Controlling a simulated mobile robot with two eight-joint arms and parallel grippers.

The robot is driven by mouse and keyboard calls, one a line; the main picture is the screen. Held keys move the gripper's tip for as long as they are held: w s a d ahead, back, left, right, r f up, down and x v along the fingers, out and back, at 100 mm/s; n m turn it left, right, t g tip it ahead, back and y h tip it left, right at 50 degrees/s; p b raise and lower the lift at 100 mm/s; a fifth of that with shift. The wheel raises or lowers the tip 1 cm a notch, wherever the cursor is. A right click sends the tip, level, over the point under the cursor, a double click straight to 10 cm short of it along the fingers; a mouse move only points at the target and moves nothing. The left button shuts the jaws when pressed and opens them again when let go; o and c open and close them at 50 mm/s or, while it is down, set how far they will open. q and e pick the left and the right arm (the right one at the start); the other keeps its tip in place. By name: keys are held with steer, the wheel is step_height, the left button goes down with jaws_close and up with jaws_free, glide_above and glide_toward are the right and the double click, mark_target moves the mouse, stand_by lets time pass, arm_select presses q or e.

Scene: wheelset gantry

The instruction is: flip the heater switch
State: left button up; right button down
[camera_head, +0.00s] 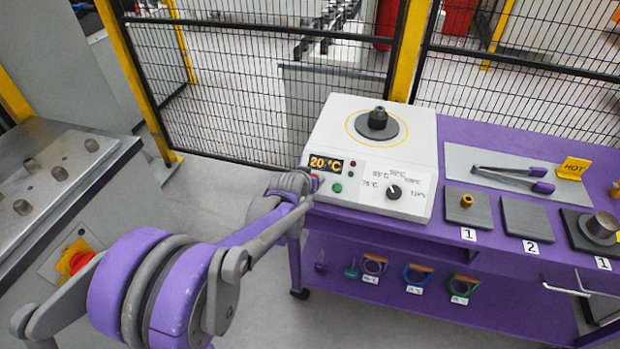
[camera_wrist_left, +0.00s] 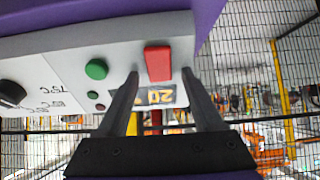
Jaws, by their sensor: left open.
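The heater (camera_head: 395,130) is a white box with a dark round plate on top, standing on the purple cart. Its display (camera_head: 325,163) reads 20 °C. The red heater switch (camera_wrist_left: 158,62) is on the front panel beside the display; in the head view it is mostly hidden by my gripper. My left gripper (camera_wrist_left: 160,74) is open at the panel, its two fingertips on either side of the switch. I cannot tell whether they touch it. In the head view my left gripper (camera_head: 311,184) is at the panel's left end. My right gripper is not in view.
A green button (camera_wrist_left: 96,69) and a black dial (camera_head: 393,192) are on the same panel. Tongs (camera_head: 513,175), numbered plates (camera_head: 526,218) and a yellow HOT sign (camera_head: 573,169) are to the right on the cart (camera_head: 460,138). A mesh fence (camera_head: 240,85) stands behind.

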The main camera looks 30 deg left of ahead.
arm_select(q)
steer(key=p+v, duration=0.1)
steer(key=v, duration=1)
stand_by(0.3)
